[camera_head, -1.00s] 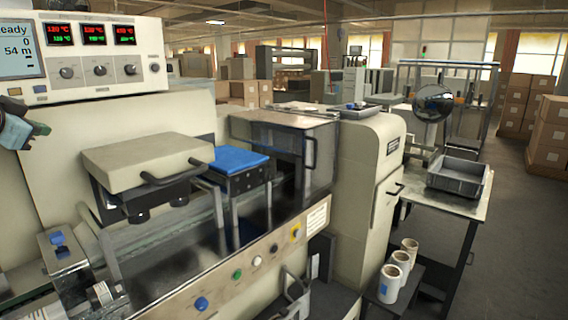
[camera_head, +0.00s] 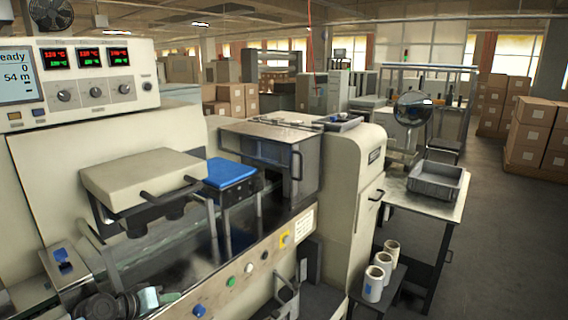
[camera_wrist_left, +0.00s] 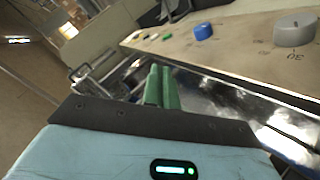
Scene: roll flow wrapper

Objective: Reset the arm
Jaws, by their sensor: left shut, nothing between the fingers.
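My left gripper (camera_head: 170,298) is low at the bottom left of the head view, in front of the wrapper's near side, with its dark wrist beside it. In the left wrist view its two green fingers (camera_wrist_left: 162,86) lie side by side, shut and empty. They point past the machine's front panel (camera_wrist_left: 225,45), and I see no contact with it. My right gripper is in neither view now.
The wrapper's front panel carries several coloured buttons, among them a blue one (camera_head: 199,311) close to the gripper. A beige hinged cover (camera_head: 143,180) and a blue-topped block (camera_head: 230,173) stand above the bed. White rolls (camera_head: 373,284) and a grey tray (camera_head: 436,180) are at the right.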

